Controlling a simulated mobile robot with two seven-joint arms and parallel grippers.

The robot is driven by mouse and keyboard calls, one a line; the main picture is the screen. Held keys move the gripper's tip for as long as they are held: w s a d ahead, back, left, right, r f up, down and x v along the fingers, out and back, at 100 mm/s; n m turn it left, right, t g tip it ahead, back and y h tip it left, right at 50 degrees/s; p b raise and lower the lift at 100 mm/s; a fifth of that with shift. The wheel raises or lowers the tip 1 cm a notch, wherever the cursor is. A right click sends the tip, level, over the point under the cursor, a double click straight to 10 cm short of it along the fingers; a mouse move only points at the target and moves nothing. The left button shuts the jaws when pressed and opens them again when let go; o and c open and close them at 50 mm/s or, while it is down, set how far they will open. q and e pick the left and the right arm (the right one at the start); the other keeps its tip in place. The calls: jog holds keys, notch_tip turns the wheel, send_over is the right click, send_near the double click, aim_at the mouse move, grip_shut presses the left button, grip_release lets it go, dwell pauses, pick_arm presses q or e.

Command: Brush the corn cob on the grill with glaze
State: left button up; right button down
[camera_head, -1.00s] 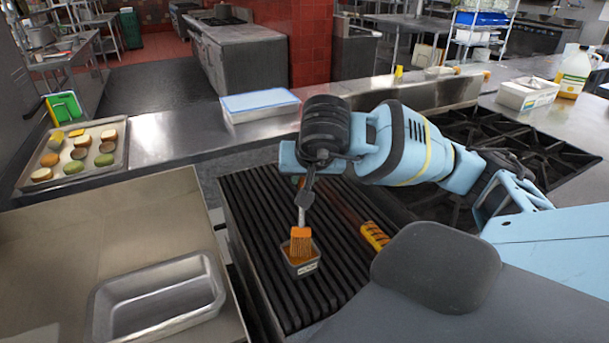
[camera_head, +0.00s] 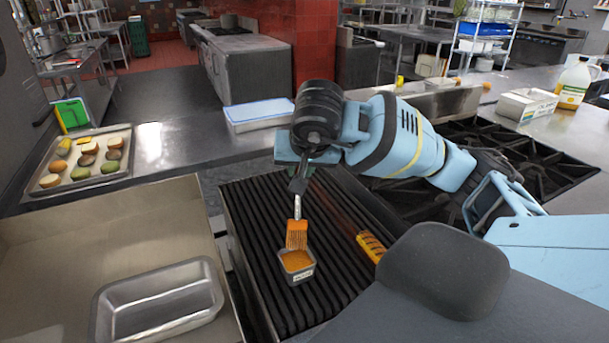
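My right gripper (camera_head: 299,182) points down over the black grill (camera_head: 258,228) and is shut on the handle of a basting brush. The brush (camera_head: 297,234) hangs upright with orange bristles, just above or at the rim of a small square metal cup. The cup (camera_head: 297,267) holds orange glaze and stands on the grill ridges. The corn cob (camera_head: 372,247) lies on the grill to the right of the cup, partly hidden by my own arm. My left gripper is not in view.
An empty metal pan (camera_head: 160,304) sits in a steel tray left of the grill. A tray of buns and patties (camera_head: 83,164) lies farther left. Black burner grates (camera_head: 520,165) are at the right.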

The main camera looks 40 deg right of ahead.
jog(key=shift+r, duration=1.25)
jog(key=s+a+f+n+y, duration=0.2)
jog(key=a+f+n, duration=0.1)
jog(key=a, duration=0.5)
jog(key=s+a+f+n+y, duration=0.2)
jog(key=a+f+n, duration=0.2)
jog(key=a, duration=0.5)
jog(key=shift+a+f+n+t+y, duration=0.2)
jog(key=shift+n+t+y, duration=0.15)
jog(key=shift+n, duration=0.35)
